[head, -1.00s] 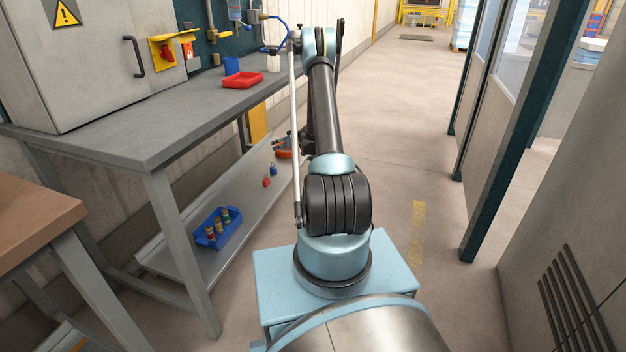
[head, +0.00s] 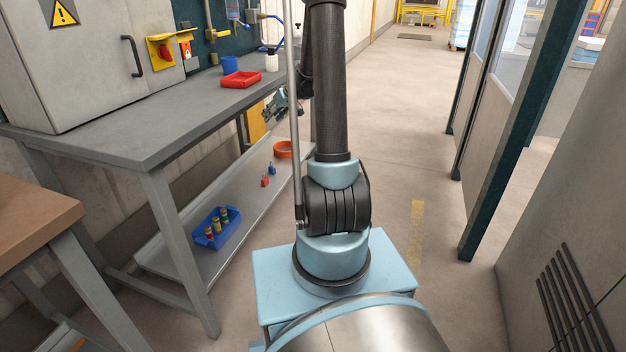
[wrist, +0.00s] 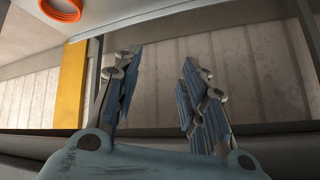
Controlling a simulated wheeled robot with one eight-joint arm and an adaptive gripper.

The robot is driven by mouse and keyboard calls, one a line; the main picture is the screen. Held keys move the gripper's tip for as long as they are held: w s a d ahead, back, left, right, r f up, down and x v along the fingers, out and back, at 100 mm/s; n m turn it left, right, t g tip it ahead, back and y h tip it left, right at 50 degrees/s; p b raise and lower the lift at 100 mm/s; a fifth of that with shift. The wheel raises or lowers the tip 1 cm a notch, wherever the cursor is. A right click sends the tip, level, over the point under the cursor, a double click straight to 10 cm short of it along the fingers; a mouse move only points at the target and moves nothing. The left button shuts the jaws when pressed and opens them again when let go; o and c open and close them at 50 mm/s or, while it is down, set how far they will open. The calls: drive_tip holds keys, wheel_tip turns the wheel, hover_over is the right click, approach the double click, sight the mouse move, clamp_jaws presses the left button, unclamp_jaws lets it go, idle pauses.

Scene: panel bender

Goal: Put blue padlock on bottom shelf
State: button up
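A small blue item that looks like the blue padlock (head: 272,169) stands on the bottom shelf (head: 238,208) of the grey workbench. A similar red one (head: 265,182) is just in front of it. My gripper (head: 271,110) is above and beyond them, beside the bench's right edge, above shelf height. In the wrist view my gripper (wrist: 160,80) has its fingers spread apart with nothing between them. Neither padlock shows in the wrist view.
An orange bowl (head: 283,149) is at the shelf's far end; the wrist view also shows it (wrist: 60,9). A blue bin (head: 216,228) with several coloured items is nearer. A red tray (head: 241,79) and blue cup (head: 230,65) stand on the benchtop. The right aisle is clear.

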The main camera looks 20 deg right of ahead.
drive_tip(key=s+r+m+g+h, duration=0.1)
drive_tip(key=s+r, duration=0.2)
drive_tip(key=s, duration=1)
drive_tip(key=s+r+m+g+h, duration=0.15)
drive_tip(key=s+r, duration=0.25)
drive_tip(key=s, duration=1)
drive_tip(key=s+d+f+h, duration=0.1)
drive_tip(key=s+f, duration=0.1)
drive_tip(key=s, duration=0.5)
drive_tip(key=s+d+f+m+g+h, duration=0.1)
drive_tip(key=s+d+f, duration=0.1)
drive_tip(key=s, duration=0.6)
drive_tip(key=s+d+f+m+g+h, duration=0.1)
drive_tip(key=s+f, duration=0.2)
drive_tip(key=s, duration=0.5)
drive_tip(key=shift+s+d+f, duration=0.2)
drive_tip(key=shift+d, duration=0.1)
